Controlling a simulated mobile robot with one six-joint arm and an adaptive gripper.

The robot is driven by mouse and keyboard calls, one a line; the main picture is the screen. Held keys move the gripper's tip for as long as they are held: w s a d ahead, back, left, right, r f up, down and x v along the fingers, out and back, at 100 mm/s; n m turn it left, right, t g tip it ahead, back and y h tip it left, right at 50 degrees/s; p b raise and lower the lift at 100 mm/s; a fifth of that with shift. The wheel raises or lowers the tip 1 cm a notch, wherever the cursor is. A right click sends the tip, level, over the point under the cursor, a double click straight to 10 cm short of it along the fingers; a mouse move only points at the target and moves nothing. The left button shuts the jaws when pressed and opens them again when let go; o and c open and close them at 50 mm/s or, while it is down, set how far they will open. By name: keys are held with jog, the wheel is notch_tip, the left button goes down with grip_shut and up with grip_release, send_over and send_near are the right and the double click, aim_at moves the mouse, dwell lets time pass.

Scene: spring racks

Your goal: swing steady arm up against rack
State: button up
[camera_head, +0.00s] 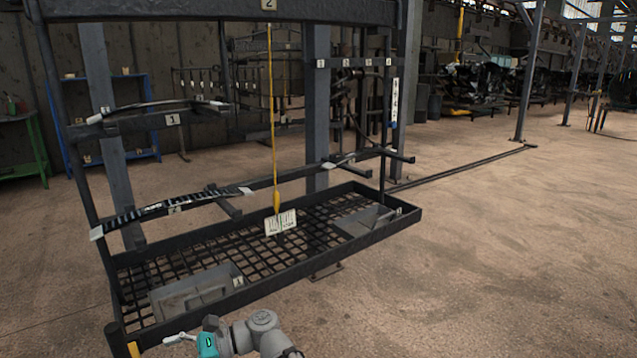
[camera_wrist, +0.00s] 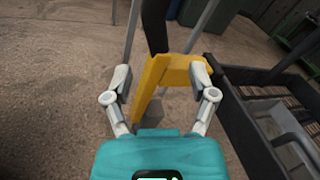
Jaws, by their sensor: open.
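A yellow angled piece with a black bar above it, which looks like the steady arm (camera_wrist: 152,78), stands at the centre of the wrist view. In the head view a bit of yellow (camera_head: 133,349) shows at the bottom, by the near left corner of the rack. My gripper (camera_wrist: 160,82) is open, with one finger on each side of the yellow piece. The right fingertip is close to its side; I cannot tell if they touch. The black rack (camera_head: 300,252) has a mesh floor, and its edge shows at the right of the wrist view (camera_wrist: 238,125).
Grey bins (camera_head: 195,290) and (camera_head: 368,220) sit on the rack's mesh floor. A yellow pendant (camera_head: 277,200) and a white card (camera_head: 281,223) hang at its middle. A green table (camera_head: 40,150) is at the far left. The floor right of the rack is clear.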

jog(key=w+d+f+n+t+h, duration=0.35)
jog(key=d+f, duration=0.35)
jog(key=d, duration=0.4)
jog(key=w+d+f+n+t+h, duration=0.2)
jog(key=w+d+f+h, duration=0.4)
jog(key=d, duration=0.6)
jog(key=s+d+f+n+h, duration=0.1)
jog(key=d+f+n+h, duration=0.15)
jog(key=d, duration=0.85)
jog(key=s+d+f+n+h, duration=0.15)
jog(key=d+h, duration=0.25)
jog(key=d, duration=0.7)
notch_tip(320, 180, up, 36)
jog(key=p, duration=3.6)
jog(key=shift+s+d+t+p, duration=0.15)
jog(key=shift+d+t+p, duration=0.2)
jog(key=shift+d, duration=0.1)
